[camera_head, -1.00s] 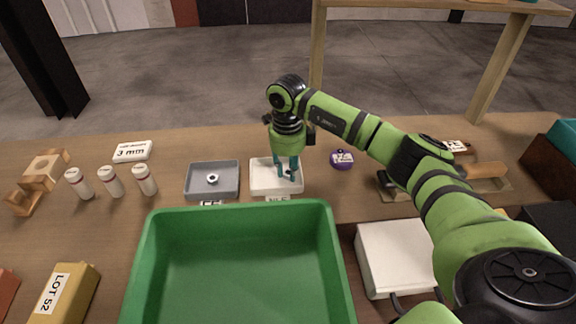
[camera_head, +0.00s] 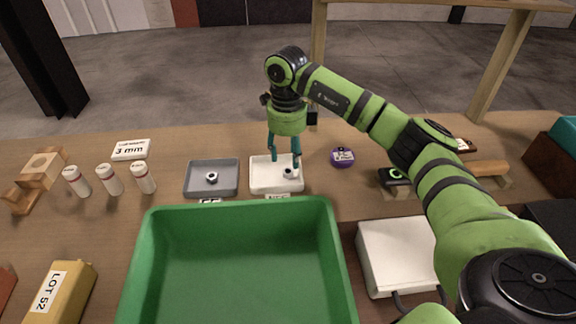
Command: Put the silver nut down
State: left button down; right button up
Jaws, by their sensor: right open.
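A small silver nut (camera_head: 289,173) with a dark hole lies in the white tray (camera_head: 262,186), right of its middle. Another small nut-like piece (camera_head: 211,177) lies in the grey tray (camera_head: 193,190) to the left. My right gripper (camera_head: 285,161) points down over the white tray, its teal fingers spread apart and empty. Its fingertips are just above the nut, and the right one is close to it; I cannot tell if they touch. My left gripper is not in view.
A large green bin (camera_head: 240,205) stands in front of the trays. White bottles (camera_head: 110,180) and a wooden block stand at the left. A purple round object (camera_head: 342,157) is right of the white tray. My right arm spans the right side.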

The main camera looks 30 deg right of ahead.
aim_at(287, 171)
notch_tip(287, 171, up, 7)
jog(key=b, duration=0.1)
jog(key=shift+r, duration=0.15)
dwell(0.5)
